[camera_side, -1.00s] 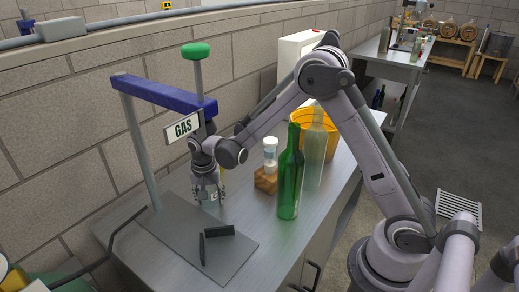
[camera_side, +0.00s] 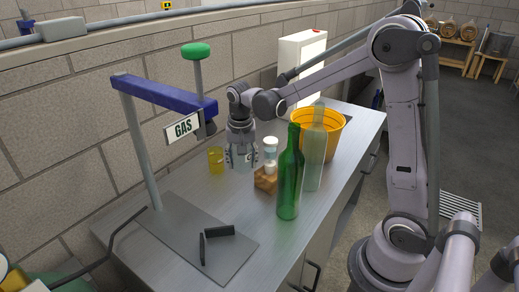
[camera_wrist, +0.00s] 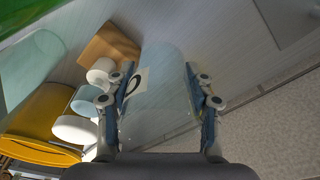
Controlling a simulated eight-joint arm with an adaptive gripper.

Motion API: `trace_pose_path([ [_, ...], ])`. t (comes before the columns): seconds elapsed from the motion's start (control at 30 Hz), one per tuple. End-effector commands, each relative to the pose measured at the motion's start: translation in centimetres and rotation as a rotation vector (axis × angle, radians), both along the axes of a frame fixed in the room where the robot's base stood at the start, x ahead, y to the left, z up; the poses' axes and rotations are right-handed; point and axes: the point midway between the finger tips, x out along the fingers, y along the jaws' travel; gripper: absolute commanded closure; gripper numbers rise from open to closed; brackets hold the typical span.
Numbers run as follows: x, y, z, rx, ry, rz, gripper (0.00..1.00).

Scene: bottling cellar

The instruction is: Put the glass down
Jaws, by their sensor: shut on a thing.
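My gripper (camera_side: 242,163) is over the bench behind the wooden block, its fingers pointing down. It is shut on a clear glass. In the wrist view the see-through glass (camera_wrist: 165,105) sits between the two fingers, with a pale label (camera_wrist: 136,82) bearing a dark round mark. In the side view the fingers mostly hide the glass, and I cannot tell whether its base touches the bench. A yellow glass (camera_side: 216,160) stands on the bench just left of my gripper.
A wooden block (camera_side: 265,184) with white-capped jars, a green bottle (camera_side: 289,182), a clear bottle (camera_side: 313,160) and an orange bucket (camera_side: 336,126) stand to the right. The bench front (camera_side: 250,212) has some bare room.

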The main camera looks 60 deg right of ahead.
Motion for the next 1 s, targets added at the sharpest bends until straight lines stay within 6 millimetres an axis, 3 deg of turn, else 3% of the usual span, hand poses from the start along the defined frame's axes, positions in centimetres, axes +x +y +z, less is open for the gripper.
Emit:
trace_pose_path([
  [0.13, -1.3, 0.8, 0.6, 0.001, 0.000, 0.010, 0.80],
  [0.27, -3.7, 3.3, 1.0, 0.001, 0.000, 0.030, 0.80],
  [0.6, -12.7, 9.5, 0.9, 0.000, 0.001, 0.084, 0.80],
  [0.8, -16.7, 11.1, 0.2, 0.000, 0.001, 0.105, 0.80],
  [1.0, -18.4, 11.6, -0.4, 0.000, 0.000, 0.113, 0.80],
])
